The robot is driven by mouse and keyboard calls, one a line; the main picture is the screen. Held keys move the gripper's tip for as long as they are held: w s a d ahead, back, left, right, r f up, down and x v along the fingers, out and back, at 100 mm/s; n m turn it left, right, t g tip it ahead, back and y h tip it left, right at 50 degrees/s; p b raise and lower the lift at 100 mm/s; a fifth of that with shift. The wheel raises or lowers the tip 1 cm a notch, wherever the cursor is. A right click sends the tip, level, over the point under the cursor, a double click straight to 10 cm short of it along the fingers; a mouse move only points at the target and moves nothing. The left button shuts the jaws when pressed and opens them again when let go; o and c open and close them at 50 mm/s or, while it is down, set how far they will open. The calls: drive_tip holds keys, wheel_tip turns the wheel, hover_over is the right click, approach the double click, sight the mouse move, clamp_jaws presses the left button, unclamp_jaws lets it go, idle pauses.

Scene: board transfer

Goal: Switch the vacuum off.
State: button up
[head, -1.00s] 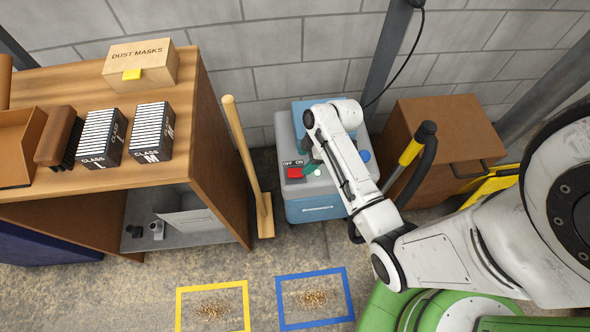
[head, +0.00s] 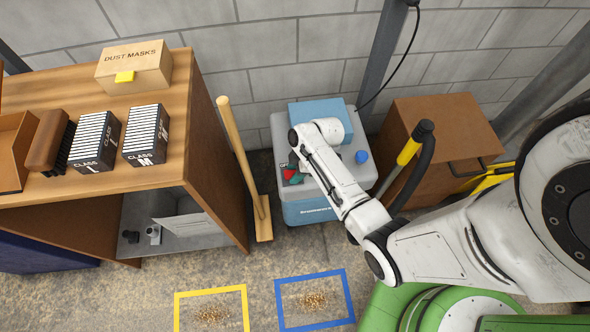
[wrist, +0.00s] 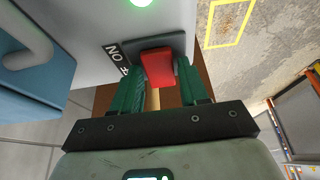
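The vacuum (head: 305,213) is a grey and blue box standing on the floor against the wall. Its red rocker switch (head: 289,174) is on the top, near the front left. In the wrist view the red switch (wrist: 158,68) sits in a dark frame beside upside-down ON lettering; the other label is mostly hidden. A green lamp (wrist: 143,2) glows at the top edge of the wrist view. My gripper (wrist: 166,80) has two green fingers apart, one on each side of the switch, with nothing held. Whether they touch it I cannot tell. My arm covers part of the vacuum's top in the head view.
A wooden bench (head: 205,150) with boxes and a brush stands at left. A broom (head: 240,155) leans between it and the vacuum. A brown cabinet (head: 440,120) and a yellow-black handle (head: 411,145) are at right. Yellow and blue floor frames hold debris.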

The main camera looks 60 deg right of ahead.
sight(291, 174)
drive_tip(key=c, duration=0.7)
drive_tip(key=shift+w+a+r+g+h+p, duration=0.15)
drive_tip(key=shift+w+a+g+h+p, duration=0.15)
drive_tip(key=shift+g+h+p, duration=0.45)
drive_tip(key=shift+w+g+h+p, duration=0.15)
drive_tip(key=shift+g+h+p, duration=0.15)
drive_tip(key=shift+g+h, duration=0.65)
drive_tip(key=shift+y, duration=0.3)
drive_tip(key=o, duration=1)
drive_tip(key=shift+o, duration=0.2)
wheel_tip(291, 174, up, 11)
drive_tip(key=p, duration=0.1)
drive_tip(key=shift+f+p, duration=0.2)
drive_tip(key=shift+p, duration=0.15)
